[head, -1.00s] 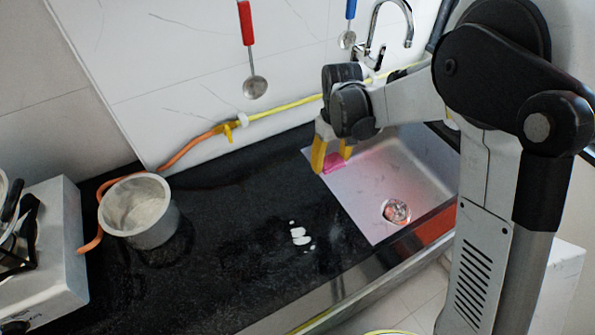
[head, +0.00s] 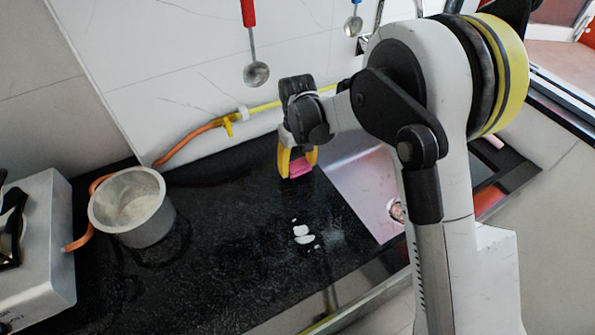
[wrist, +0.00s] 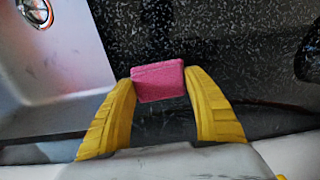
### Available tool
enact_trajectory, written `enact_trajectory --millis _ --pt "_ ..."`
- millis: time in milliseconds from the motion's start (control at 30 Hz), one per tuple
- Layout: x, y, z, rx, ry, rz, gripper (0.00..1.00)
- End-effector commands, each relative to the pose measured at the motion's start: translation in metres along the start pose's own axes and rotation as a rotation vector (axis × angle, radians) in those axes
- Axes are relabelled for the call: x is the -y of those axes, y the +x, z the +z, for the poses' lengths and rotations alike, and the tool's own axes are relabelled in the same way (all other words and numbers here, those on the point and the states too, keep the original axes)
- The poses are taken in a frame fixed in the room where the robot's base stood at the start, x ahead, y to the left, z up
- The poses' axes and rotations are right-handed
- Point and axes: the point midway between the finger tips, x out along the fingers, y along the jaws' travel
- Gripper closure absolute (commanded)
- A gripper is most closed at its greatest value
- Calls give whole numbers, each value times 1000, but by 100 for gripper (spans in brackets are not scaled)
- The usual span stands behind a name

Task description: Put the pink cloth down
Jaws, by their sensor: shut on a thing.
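The pink cloth (head: 300,168) is a small folded block between the yellow fingers of my gripper (head: 297,163). In the wrist view the cloth (wrist: 158,82) sits between the two yellow fingertips (wrist: 160,85), with the black speckled counter behind it. My gripper is shut on the cloth. In the head view it is over the black counter (head: 225,220), just left of the sink's edge. I cannot tell whether the cloth touches the counter.
The metal sink (head: 362,185) is right of the gripper, partly hidden by my arm. A metal pot (head: 135,210) stands at left beside the stove (head: 35,240). A yellow-orange hose (head: 205,128) runs along the wall. The counter between pot and gripper is clear.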

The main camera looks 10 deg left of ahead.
Motion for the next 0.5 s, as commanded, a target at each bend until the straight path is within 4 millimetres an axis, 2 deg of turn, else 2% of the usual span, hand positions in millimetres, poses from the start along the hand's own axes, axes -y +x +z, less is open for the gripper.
enact_trajectory --millis 33,100,467,500 --pt "0 12 0 0 0 0 77" --pt "0 18 0 0 0 0 77" --pt "0 21 0 0 0 0 77" --pt "0 20 0 0 0 0 30"
